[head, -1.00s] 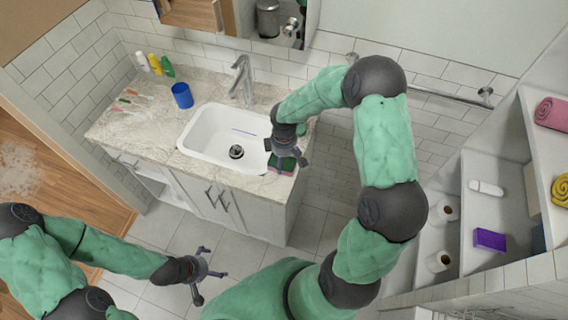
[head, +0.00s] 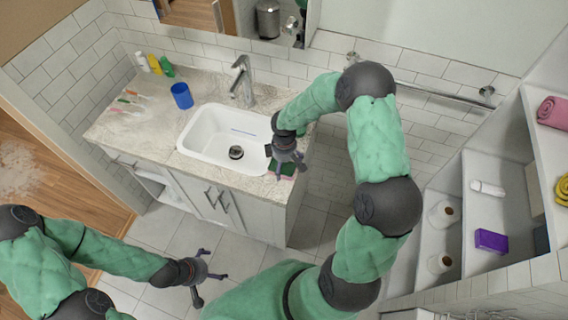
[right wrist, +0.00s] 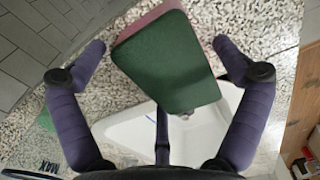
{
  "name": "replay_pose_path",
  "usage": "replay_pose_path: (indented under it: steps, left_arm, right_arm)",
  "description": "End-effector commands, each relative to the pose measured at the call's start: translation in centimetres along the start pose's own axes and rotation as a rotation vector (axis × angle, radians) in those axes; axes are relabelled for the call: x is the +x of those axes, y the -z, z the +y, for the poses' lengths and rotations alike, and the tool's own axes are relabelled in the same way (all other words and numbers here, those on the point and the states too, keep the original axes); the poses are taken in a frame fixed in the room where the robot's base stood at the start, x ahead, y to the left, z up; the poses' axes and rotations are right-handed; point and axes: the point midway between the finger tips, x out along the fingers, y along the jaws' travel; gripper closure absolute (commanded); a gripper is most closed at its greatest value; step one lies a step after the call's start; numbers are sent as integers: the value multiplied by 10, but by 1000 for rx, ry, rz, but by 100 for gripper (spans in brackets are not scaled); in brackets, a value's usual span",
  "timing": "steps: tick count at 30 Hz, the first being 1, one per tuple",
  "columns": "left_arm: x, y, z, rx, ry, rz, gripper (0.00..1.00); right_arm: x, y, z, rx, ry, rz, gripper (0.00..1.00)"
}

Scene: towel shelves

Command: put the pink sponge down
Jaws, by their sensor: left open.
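The pink sponge (head: 288,177) has a green top face and a pink underside. In the head view it is at the front right corner of the counter, just right of the sink, partly hidden by my right gripper (head: 286,160). In the right wrist view the sponge (right wrist: 168,65) sits between the spread side fingers, green face toward the camera, with narrow gaps at both sides. That gripper looks open around it. Whether the sponge lies fully flat is unclear. My left gripper (head: 205,276) is open and empty above the floor, in front of the cabinet.
The white sink (head: 215,125) has a faucet (head: 243,80) behind it. A blue cup (head: 182,95), bottles (head: 154,63) and toothbrushes (head: 130,98) are at the counter's left. Shelves at right hold paper rolls (head: 442,213), a purple box (head: 490,240) and towels (head: 553,111).

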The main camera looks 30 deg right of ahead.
Motion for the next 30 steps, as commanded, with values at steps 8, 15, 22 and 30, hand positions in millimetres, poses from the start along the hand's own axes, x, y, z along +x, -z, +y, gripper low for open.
replay_pose_path:
  steps: [8,15,22,30]
  left_arm:
    - [0,0,0,0,0,0,0]
    - [-7,0,2,0,0,0,0]
    - [-15,0,5,0,0,0,0]
    - [-21,-1,8,0,0,0,0]
  right_arm:
    - [0,0,0,0,0,0,0]
    - [-20,0,1,0,-2,1,0]
    - [-67,1,1,0,-3,2,0]
    - [-110,0,0,-1,-2,1,0]
